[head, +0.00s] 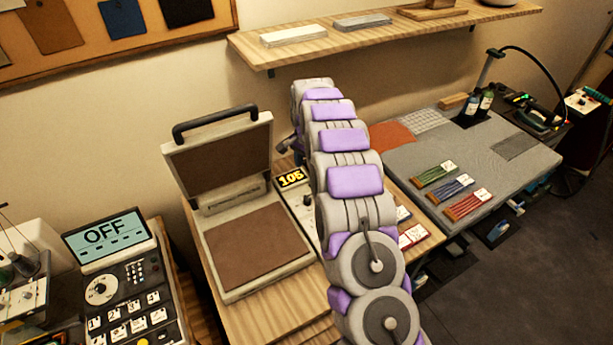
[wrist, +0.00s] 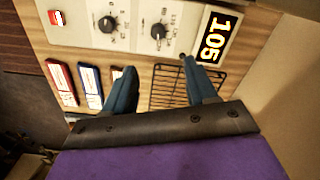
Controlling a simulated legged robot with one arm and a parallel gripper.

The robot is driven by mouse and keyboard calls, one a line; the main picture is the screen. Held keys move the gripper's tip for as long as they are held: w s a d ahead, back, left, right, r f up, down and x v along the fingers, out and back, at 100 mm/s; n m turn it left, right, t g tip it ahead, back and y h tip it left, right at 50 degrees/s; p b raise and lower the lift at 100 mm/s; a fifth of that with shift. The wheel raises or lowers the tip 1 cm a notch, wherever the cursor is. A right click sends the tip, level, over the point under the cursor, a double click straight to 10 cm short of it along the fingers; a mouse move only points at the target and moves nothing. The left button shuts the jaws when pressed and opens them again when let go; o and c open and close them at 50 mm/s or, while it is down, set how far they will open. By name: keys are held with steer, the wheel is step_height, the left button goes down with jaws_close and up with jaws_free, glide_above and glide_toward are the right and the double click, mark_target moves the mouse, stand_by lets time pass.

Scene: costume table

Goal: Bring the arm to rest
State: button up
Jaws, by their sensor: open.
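My arm, with grey and purple links, rises from the bottom of the head view and stretches away over the wooden bench (head: 250,325) toward the wall. My gripper (wrist: 158,64) shows in the wrist view, its two dark blue fingers apart with nothing between them. It is over a wire rack (wrist: 173,88) beside a control panel with two knobs (wrist: 135,22) and a yellow "105" display (wrist: 215,38). In the head view the far end of my arm hides most of the gripper. The "105" display also shows there (head: 291,179), left of my arm.
An open heat press (head: 250,250) stands left of my arm. A wall shelf (head: 400,36) runs above and behind it. A grey-topped table (head: 520,165) with colored strips is at right. A device reading "OFF" (head: 105,238) is at left. Open floor (head: 510,290) shows at lower right.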

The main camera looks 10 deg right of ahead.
steer(key=shift+r, duration=0.8)
steer(key=shift+s, duration=0.1)
steer(key=s+r+n+b, duration=0.15)
steer(key=s+r, duration=0.25)
steer(key=s, duration=0.4)
steer(key=s+a+r+n+g+b, duration=0.1)
steer(key=s+r+n, duration=0.1)
steer(key=s+r, duration=0.35)
steer(key=s+r+n+b, duration=0.1)
steer(key=s+r+n, duration=0.1)
steer(key=s, duration=0.7)
steer(key=s+f+n+b, duration=0.1)
steer(key=s+f+n, duration=0.1)
steer(key=s, duration=1.3)
steer(key=s+d+f+n+b, duration=0.1)
steer(key=s+f+n+b, duration=0.1)
steer(key=s, duration=1.3)
steer(key=shift+n+g, duration=0.4)
steer(key=shift+n, duration=0.15)
